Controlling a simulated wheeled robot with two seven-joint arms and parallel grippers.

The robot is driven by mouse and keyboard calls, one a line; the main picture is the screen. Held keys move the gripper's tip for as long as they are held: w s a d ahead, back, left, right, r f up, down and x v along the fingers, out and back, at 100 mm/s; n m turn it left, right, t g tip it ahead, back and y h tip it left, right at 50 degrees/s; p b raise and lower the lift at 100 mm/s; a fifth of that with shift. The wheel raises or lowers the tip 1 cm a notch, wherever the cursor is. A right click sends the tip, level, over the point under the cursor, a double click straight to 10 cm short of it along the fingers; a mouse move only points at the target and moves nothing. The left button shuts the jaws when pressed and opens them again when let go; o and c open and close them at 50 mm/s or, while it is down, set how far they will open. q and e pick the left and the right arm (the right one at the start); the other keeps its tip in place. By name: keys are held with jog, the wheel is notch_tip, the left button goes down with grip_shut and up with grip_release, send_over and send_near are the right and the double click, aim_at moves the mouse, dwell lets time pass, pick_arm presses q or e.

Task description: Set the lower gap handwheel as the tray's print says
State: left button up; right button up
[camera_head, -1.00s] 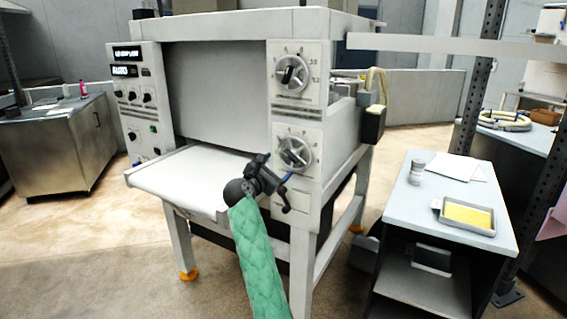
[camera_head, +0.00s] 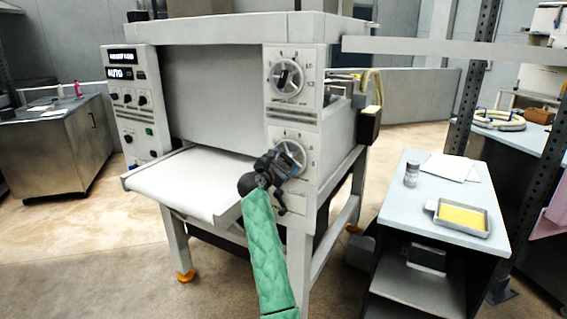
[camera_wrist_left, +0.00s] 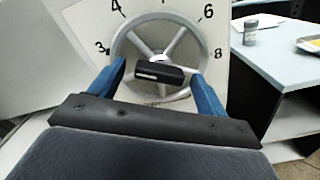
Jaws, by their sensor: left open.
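The lower gap handwheel (camera_head: 293,151) is a grey spoked wheel on the front right panel of the white sheeter. In the left wrist view the handwheel (camera_wrist_left: 180,42) has a black bar across its middle, nearly level, and dial numbers 3, 4, 6 and 8 around it. My left gripper (camera_head: 277,165) is open in front of the wheel. Its blue fingers (camera_wrist_left: 158,86) stand either side of the black bar, apart from it. The grey tray (camera_head: 462,233) with a yellow surface lies on the side table; its print is too small to read. My right gripper is out of view.
The upper handwheel (camera_head: 286,78) sits above the lower one. The sheeter's white infeed table (camera_head: 190,178) juts out left of my arm. The side table (camera_head: 410,208) at right also holds a small jar (camera_head: 411,174) and paper (camera_head: 450,167).

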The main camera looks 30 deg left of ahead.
pick_arm(q)
jog(key=c, duration=1)
